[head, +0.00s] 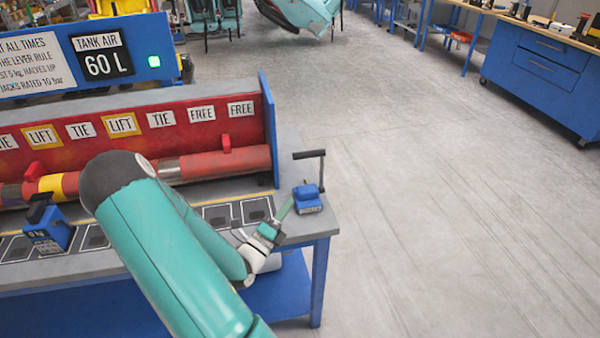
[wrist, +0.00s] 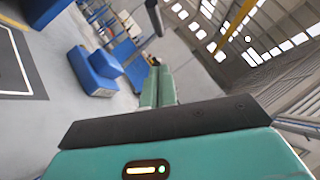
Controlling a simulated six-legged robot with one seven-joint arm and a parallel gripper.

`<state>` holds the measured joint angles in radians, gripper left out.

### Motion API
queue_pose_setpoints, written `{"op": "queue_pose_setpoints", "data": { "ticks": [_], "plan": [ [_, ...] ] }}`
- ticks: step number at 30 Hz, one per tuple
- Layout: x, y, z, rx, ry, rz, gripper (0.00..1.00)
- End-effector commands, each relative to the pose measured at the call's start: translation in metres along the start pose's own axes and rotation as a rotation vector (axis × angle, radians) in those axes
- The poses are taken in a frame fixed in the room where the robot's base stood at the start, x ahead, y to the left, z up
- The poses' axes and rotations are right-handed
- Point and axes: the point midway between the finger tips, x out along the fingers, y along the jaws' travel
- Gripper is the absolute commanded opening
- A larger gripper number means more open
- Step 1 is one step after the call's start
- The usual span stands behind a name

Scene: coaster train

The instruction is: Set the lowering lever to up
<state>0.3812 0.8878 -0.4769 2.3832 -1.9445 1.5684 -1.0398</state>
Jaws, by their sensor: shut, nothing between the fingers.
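The lowering lever (head: 308,197) is a small blue block at the right end of the bench top. A dark post rises from its right side, with a dark bar (head: 308,154) reaching left from the top. My gripper (head: 287,207) is just left of the block, its green fingers together and empty. I cannot tell whether the fingertips touch the block. In the wrist view the fingers (wrist: 155,88) point away from the camera, and a blue block (wrist: 92,74) is to their left. The dark bar end (wrist: 154,17) shows above them. No up or down marking is readable.
The blue bench has a red panel (head: 240,131) with TIE, LIFT and FREE labels and a red pipe (head: 220,163). A blue 0 kg block (head: 50,232) stands at the left. Open floor (head: 440,220) lies to the right.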

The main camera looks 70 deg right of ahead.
Motion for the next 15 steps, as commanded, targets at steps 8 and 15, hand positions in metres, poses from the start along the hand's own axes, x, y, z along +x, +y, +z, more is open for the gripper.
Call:
{"op": "queue_pose_setpoints", "data": {
  "ticks": [8,15],
  "plan": [
    [0.031,-0.001,-0.001,-0.002,0.0,-0.001,0.0],
    [0.079,-0.001,-0.002,-0.001,0.001,-0.001,0.0]
  ]
}}
